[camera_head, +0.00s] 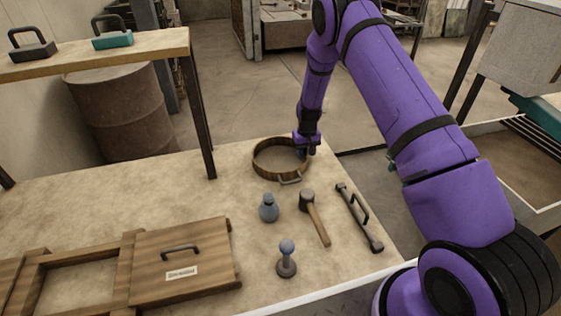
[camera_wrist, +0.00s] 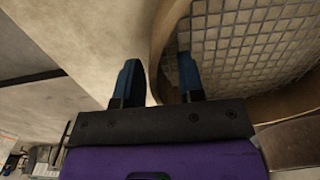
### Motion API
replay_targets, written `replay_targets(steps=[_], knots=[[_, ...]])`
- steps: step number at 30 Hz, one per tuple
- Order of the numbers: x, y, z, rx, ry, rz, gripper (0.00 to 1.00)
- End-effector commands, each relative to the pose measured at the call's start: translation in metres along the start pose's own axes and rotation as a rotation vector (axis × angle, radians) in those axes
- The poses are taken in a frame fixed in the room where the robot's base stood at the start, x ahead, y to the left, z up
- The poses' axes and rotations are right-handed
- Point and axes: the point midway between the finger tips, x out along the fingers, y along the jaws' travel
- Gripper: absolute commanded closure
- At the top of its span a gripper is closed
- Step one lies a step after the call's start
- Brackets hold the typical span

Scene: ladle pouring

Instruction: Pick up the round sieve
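The round sieve (camera_head: 266,171) is a wooden ring with a small handle at its front, lying on the table's far right part. In the wrist view its wooden rim (camera_wrist: 166,28) and square mesh (camera_wrist: 245,45) show close up. My gripper (camera_head: 302,153) is at the right side of the ring. In the wrist view my gripper (camera_wrist: 158,75) has its two blue fingers apart, one outside the rim and one inside over the mesh. The rim wall passes between them, with a gap visible beside it. The fingertips' height against the rim is hard to tell.
On the table (camera_head: 190,195) stand a blue-grey bottle-like object (camera_head: 269,209), a mallet (camera_head: 315,217), a handled bar (camera_head: 359,217) and a knobbed stamp (camera_head: 287,259). A wooden frame with a lid (camera_head: 185,262) lies front left. A raised shelf (camera_head: 95,55) holds two handled blocks.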

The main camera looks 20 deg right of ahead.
Motion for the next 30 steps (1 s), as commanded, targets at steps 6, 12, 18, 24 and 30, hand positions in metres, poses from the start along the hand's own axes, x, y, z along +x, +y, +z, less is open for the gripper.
replay_targets(steps=[6,12,18,24,30], knots=[[0.0,0.0,0.0,0.0,0.0,0.0,1.0],[-0.001,0.0,0.0,0.0,0.0,0.0,1.0],[-0.007,0.0,-0.001,0.0,0.002,0.0,1.0],[-0.039,0.0,-0.001,-0.002,0.004,0.0,1.0],[-0.075,0.0,-0.001,0.0,0.003,0.0,1.0]])
